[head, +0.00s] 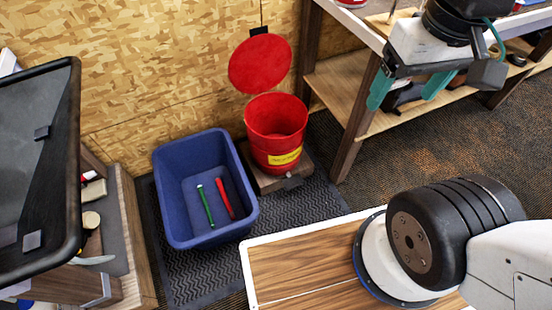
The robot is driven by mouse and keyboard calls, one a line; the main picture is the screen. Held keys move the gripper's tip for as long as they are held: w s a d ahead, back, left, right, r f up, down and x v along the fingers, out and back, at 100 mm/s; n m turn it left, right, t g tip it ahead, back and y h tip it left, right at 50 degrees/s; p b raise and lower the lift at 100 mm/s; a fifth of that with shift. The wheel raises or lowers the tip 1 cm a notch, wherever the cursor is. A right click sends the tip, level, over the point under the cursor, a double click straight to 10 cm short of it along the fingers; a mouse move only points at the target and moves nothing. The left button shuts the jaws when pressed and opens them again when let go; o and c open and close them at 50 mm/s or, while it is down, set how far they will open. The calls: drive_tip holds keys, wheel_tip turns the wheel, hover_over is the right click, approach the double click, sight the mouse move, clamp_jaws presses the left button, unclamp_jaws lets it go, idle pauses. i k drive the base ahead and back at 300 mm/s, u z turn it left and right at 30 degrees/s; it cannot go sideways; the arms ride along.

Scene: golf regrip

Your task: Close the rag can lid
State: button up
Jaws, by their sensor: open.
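The red rag can (275,142) stands on a small wooden base on the floor mat, with a yellow label on its front. Its round red lid (260,64) is up, standing upright behind the can near the board wall, so the can's mouth is uncovered. A small pedal-like grey piece (292,183) shows at the can's front foot. My gripper (406,96) is at the upper right, with green-tipped fingers apart and nothing seen between them. It is to the right of the can and lid, in front of the workbench, and touches neither.
A blue bin (172,213) with a green grip and a red grip inside stands left of the can. A wooden workbench with a lower shelf (340,88) is at the right. A wooden-topped surface (290,268) is in front. A dark panel and cabinet stand at the left.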

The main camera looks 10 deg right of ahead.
sight(262, 61)
drive_tip(key=u, duration=0.05)
drive_tip(key=k, duration=0.55)
drive_tip(key=z, duration=0.7)
drive_tip(key=i, duration=1.1)
drive_tip(key=u, duration=0.55)
drive_tip(key=i, duration=0.45)
drive_tip(key=u, duration=0.45)
